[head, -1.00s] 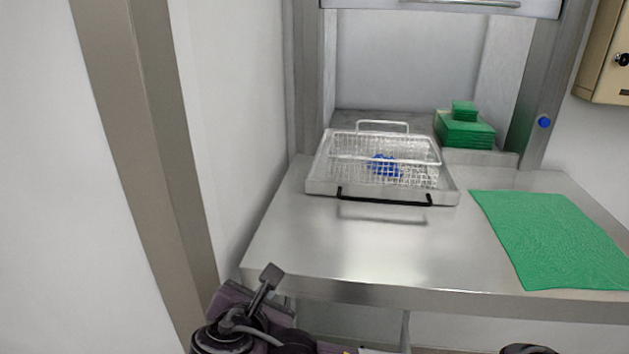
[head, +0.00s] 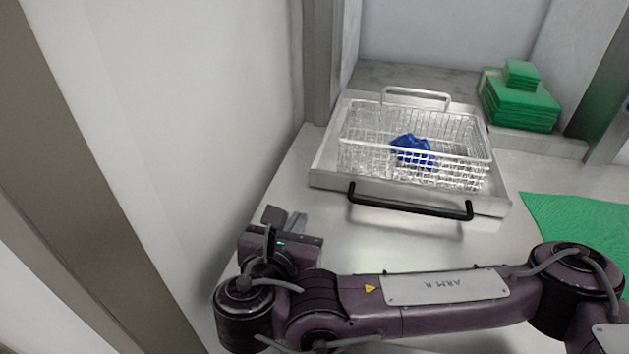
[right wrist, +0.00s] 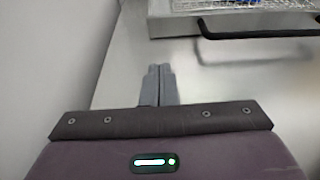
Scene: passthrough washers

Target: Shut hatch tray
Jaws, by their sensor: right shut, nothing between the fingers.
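The hatch tray (head: 325,181) is a shallow steel tray sticking out of the hatch opening onto the steel counter. Its black bar handle (head: 411,206) faces me. A wire basket (head: 362,160) with a crumpled blue item (head: 411,150) sits in it. My right gripper (head: 297,222) is shut and empty, in front of the tray and left of the handle, apart from both. In the right wrist view the shut fingers (right wrist: 160,72) point toward the tray's left side, and the handle (right wrist: 255,34) is to their right. My left gripper is not in view.
Green folded cloths (head: 519,102) are stacked on the right inside the hatch. A green mat (head: 580,228) lies on the counter (head: 290,190) at right. A wall (head: 220,90) runs close along the left of my right gripper. The counter before the tray is clear.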

